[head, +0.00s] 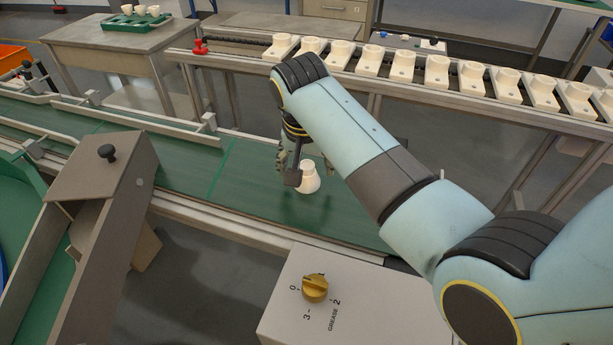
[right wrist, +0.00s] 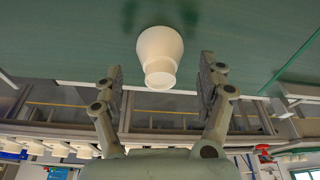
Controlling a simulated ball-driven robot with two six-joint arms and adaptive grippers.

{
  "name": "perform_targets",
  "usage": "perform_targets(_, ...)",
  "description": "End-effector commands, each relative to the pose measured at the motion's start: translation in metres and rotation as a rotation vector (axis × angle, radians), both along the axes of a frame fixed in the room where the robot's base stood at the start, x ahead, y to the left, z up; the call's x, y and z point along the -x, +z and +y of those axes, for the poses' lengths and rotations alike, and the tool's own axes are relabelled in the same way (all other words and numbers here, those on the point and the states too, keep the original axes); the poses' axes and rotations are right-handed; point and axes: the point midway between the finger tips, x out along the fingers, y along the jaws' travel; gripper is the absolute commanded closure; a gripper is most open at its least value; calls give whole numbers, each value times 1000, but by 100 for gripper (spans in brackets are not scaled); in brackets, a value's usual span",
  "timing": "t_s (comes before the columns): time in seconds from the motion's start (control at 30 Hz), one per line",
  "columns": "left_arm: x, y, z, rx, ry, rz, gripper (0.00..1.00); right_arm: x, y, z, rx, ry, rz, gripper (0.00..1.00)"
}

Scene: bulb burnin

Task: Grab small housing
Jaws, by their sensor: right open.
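The small housing (head: 308,177) is a cream, bulb-shaped piece with a narrower neck. It stands on the green conveyor belt (head: 262,190) in the head view. In the right wrist view the housing (right wrist: 159,56) lies between and just beyond the two fingertips. My right gripper (head: 297,172) is over the belt at the housing, with one finger partly in front of it. In the wrist view the right gripper (right wrist: 160,78) is open, with a gap between each finger and the housing. My left gripper is not in view.
A grey control box with a yellow knob (head: 315,288) stands at the front. A metal chute (head: 103,175) is at the left. Behind the belt, a rack (head: 437,72) holds a row of cream sockets. The belt left of the housing is clear.

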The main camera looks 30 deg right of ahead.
Motion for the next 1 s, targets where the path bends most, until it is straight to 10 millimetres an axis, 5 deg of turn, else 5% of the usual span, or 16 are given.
perform_targets(0.13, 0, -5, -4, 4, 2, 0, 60, -4, -18, -2, -1, -1, 1, 26)
perform_targets(0.4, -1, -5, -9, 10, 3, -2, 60, -4, -20, -3, -1, -1, -1, 27)
perform_targets(0.73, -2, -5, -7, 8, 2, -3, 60, -4, -19, -3, -1, -1, 1, 70)
perform_targets(1.0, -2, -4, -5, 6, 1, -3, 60, -4, -18, -3, -1, -1, -1, 72)
